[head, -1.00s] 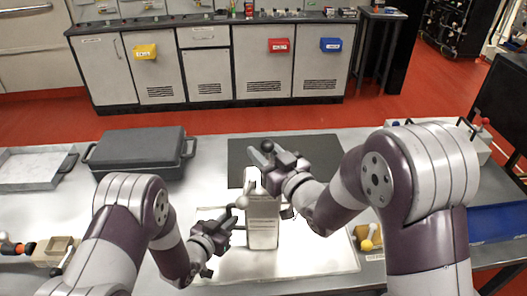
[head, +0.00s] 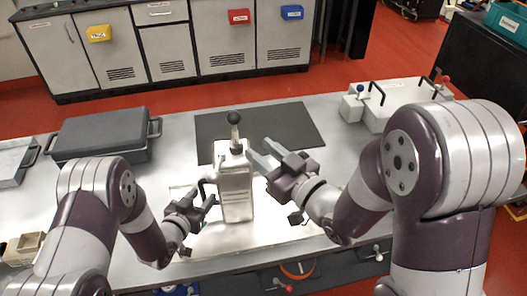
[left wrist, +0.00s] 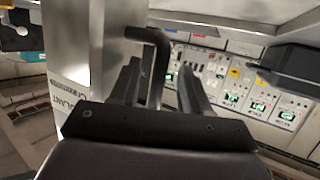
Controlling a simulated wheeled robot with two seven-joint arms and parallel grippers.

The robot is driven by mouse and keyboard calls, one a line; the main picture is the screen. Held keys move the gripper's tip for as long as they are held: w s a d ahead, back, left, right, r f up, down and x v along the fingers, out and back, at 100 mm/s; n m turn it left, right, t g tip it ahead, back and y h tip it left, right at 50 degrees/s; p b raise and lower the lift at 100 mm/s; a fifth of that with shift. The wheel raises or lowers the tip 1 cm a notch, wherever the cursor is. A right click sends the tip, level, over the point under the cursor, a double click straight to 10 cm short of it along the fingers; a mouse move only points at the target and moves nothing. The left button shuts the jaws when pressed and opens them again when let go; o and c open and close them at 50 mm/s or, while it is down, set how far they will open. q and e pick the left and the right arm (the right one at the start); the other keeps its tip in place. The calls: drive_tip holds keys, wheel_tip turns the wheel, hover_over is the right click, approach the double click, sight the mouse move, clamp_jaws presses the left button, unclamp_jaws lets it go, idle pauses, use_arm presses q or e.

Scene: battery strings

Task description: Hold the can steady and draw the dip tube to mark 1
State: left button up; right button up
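The can (head: 236,190) is a pale, tall, box-shaped container standing upright on the bench. Any mark is too small to read. My left gripper (head: 209,200) is at the can's left side, by its handle. In the left wrist view the dark bent handle (left wrist: 160,60) stands between my left fingers, with a gap visible beside it, and the can's wall (left wrist: 68,45) is at the left. My right gripper (head: 265,154) is open and empty, right of the can's top and apart from the knob.
A dark mat (head: 275,122) lies behind the can. A dark lidded case (head: 102,138) sits at the back left, beside a metal tray (head: 12,160). A pale box with black handles (head: 395,98) stands at the back right. A small beige block (head: 25,248) is at front left.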

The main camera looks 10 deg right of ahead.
use_arm(q)
drive_tip(key=shift+r, duration=0.1)
drive_tip(key=shift+s+a+r, duration=0.1)
drive_tip(key=shift+s+a, duration=0.05)
drive_tip(key=v, duration=1.2)
drive_tip(key=a+n+g+y, duration=0.2)
drive_tip(key=a+g+y, duration=0.3)
drive_tip(key=a+y, duration=0.1)
use_arm(e)
drive_tip(key=d+f+m+g+h, duration=0.3)
drive_tip(key=d+f+g+h, duration=0.35)
drive_tip(key=f, duration=0.35)
use_arm(q)
drive_tip(key=s+a+r+n+g+y, duration=0.1)
drive_tip(key=s+r+n+g, duration=0.3)
drive_tip(key=s, duration=0.6)
drive_tip(key=shift+r+g+p, duration=0.35)
drive_tip(key=shift+r+g, duration=0.3)
drive_tip(key=shift+g, duration=0.35)
use_arm(e)
drive_tip(key=s+d+f+m+g+h, duration=0.1)
drive_tip(key=s+f+m+g+h, duration=0.1)
drive_tip(key=s+g, duration=0.6)
drive_tip(key=s+f, duration=0.1)
drive_tip(key=s, duration=0.2)
drive_tip(key=shift+s+f, duration=0.15)
drive_tip(key=shift+s, duration=0.2)
